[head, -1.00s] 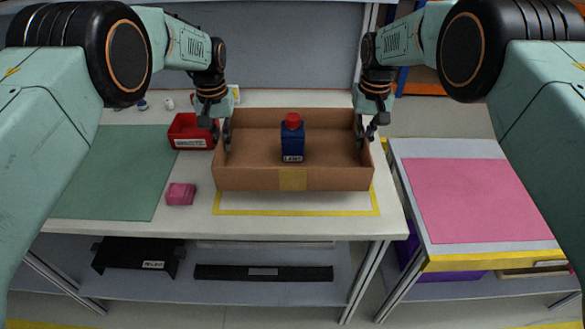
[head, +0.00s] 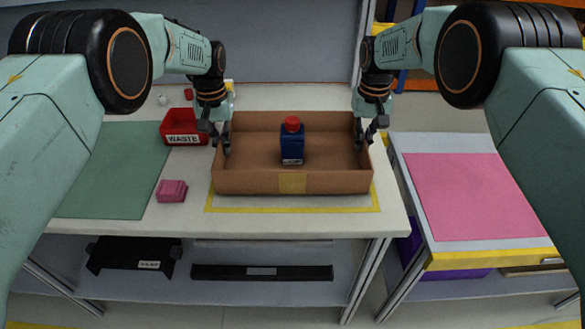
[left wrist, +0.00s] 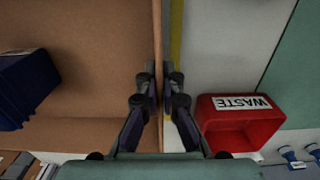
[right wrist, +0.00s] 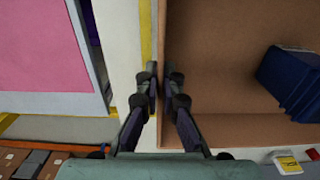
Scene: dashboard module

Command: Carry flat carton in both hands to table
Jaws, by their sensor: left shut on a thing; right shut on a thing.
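The flat carton (head: 245,181) is an open, shallow brown box, level over the white table (head: 120,228) inside a yellow tape outline. A shadow shows under its front; it looks slightly raised, but I cannot tell the gap. A blue bottle (head: 292,143) with a red cap stands upright in it. My left gripper (head: 222,150) is shut on the carton's left wall; the left wrist view shows its fingers (left wrist: 158,92) on both sides of that wall. My right gripper (head: 362,147) is shut on the right wall, also seen in the right wrist view (right wrist: 158,92).
A lower side table with a pink mat (head: 465,195) is at the right, across a gap. A shelf below holds dark parts (head: 262,272).

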